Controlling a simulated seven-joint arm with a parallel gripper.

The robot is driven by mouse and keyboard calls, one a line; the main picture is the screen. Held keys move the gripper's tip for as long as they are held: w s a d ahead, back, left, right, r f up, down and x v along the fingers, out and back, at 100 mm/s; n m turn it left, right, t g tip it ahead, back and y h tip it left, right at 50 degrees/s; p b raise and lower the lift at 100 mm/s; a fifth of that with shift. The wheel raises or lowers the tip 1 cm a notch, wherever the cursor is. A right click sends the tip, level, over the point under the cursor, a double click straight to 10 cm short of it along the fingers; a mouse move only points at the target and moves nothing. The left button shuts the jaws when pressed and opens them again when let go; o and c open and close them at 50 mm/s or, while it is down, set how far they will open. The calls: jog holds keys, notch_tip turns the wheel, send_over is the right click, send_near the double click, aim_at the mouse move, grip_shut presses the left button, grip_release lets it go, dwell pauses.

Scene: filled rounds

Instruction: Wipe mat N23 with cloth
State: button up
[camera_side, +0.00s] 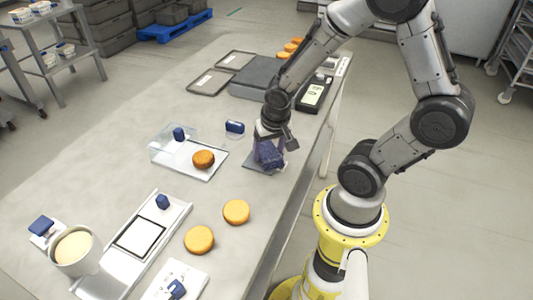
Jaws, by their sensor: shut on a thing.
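My gripper (272,138) is low over the table near its right edge, shut on a dark blue cloth (268,156). The cloth is bunched below the fingers and sits on or just above a small grey mat (253,168). Only the edges of the mat show around the cloth. I cannot read a label on this mat. Two more dark flat mats (208,82) lie at the far end of the table, with small pale labels too small to read.
A clear-lidded tray (206,170) with a browned round stands left of my gripper. Two yellow rounds (236,212) lie in front. A pot of pale filling (75,250) and a white scale-like device (140,236) stand front left. A grey block (255,78) and a black device (314,92) stand behind.

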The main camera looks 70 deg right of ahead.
aim_at(257, 163)
jog(key=shift+s+d+f, duration=0.1)
jog(key=shift+d+f, duration=0.05)
jog(key=shift+d, duration=0.3)
jog(key=shift+w, duration=0.4)
jog(key=shift+c, duration=0.6)
jog(key=shift+w, duration=0.8)
jog(key=shift+a+r, duration=0.2)
jog(key=shift+a, duration=1.6)
jog(key=shift+d, duration=0.15)
